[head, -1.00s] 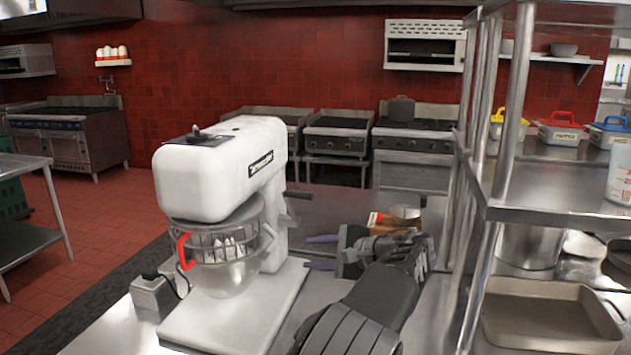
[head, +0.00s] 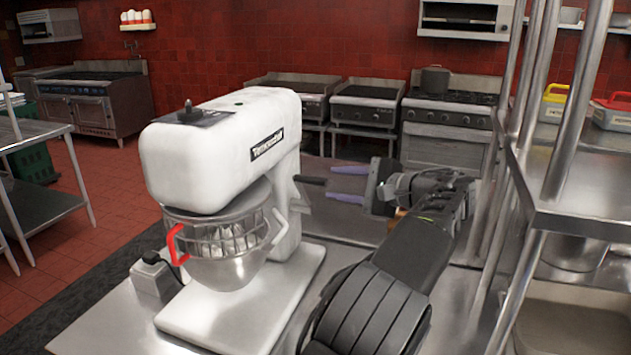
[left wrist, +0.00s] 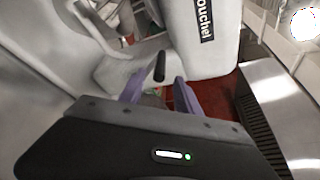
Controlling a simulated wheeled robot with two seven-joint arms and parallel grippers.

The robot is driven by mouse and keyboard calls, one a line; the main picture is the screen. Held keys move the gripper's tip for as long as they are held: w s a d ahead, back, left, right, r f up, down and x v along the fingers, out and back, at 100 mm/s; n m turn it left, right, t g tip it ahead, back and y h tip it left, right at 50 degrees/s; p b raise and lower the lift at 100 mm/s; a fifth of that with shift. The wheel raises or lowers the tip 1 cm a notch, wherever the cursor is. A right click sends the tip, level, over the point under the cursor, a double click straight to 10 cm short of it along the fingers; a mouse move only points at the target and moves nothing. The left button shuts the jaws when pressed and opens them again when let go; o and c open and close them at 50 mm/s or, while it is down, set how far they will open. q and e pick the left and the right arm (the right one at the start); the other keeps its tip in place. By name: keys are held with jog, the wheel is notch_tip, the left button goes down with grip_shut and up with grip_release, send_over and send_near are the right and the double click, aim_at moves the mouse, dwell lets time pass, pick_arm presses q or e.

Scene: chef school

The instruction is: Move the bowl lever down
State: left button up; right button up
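The white stand mixer (head: 215,150) stands on the steel counter with its metal bowl (head: 232,268) under the head. The bowl lever, a short black handle (head: 310,180), sticks out from the right side of the mixer's column. My left gripper (head: 335,183) is to the right of the lever, with its two purple fingers apart and pointing at the mixer. In the left wrist view the lever (left wrist: 160,67) lies just past the gap between the open fingertips (left wrist: 158,88). No contact is evident. My right gripper is out of view.
A steel shelf rack (head: 565,190) with upright posts stands close on the right. A small grey box (head: 152,275) with a cable sits left of the mixer base. Stoves (head: 450,120) line the back wall. Counter behind the lever looks mostly clear.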

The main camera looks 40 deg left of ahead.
aim_at(315, 181)
pick_arm(q)
jog(key=p+x, duration=0.1)
jog(key=x, duration=0.6)
jog(key=shift+a, duration=0.15)
jog(key=shift+c, duration=0.6)
grip_shut()
dwell(0.6)
